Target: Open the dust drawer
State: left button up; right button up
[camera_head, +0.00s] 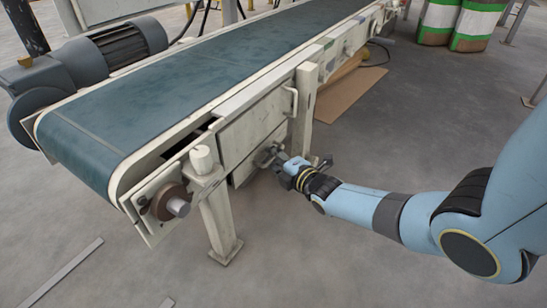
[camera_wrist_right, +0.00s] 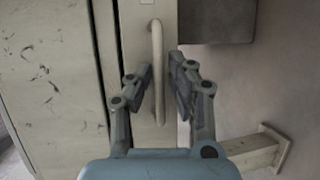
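The dust drawer appears to be the low cream front (camera_head: 243,171) under the near part of the conveyor, beneath a larger side panel. My right gripper (camera_head: 268,156) is at this front and hides much of it. In the right wrist view, a cream bar handle (camera_wrist_right: 157,62) stands out from a narrow cream front (camera_wrist_right: 133,40). The right gripper (camera_wrist_right: 160,92) is open there, with one finger on each side of the bar. Whether the fingers touch the bar cannot be told. The left gripper is in neither view.
The conveyor belt (camera_head: 190,72) runs above the drawer. A cream leg (camera_head: 219,222) stands left of the gripper and another post (camera_head: 304,105) right of it. A vertical handle (camera_head: 291,101) is on the upper panel.

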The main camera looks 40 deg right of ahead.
grip_shut()
jog(key=shift+s, duration=0.1)
dwell(0.4)
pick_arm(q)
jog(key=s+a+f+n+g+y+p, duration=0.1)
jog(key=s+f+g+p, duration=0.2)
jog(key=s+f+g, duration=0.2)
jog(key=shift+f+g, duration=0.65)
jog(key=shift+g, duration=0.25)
pick_arm(e)
jog(key=s+d, duration=0.5)
jog(key=s, duration=0.6)
jog(key=s+d, duration=0.4)
jog(key=s, duration=0.8)
jog(key=shift+s+d, duration=0.25)
jog(key=shift+d, duration=0.15)
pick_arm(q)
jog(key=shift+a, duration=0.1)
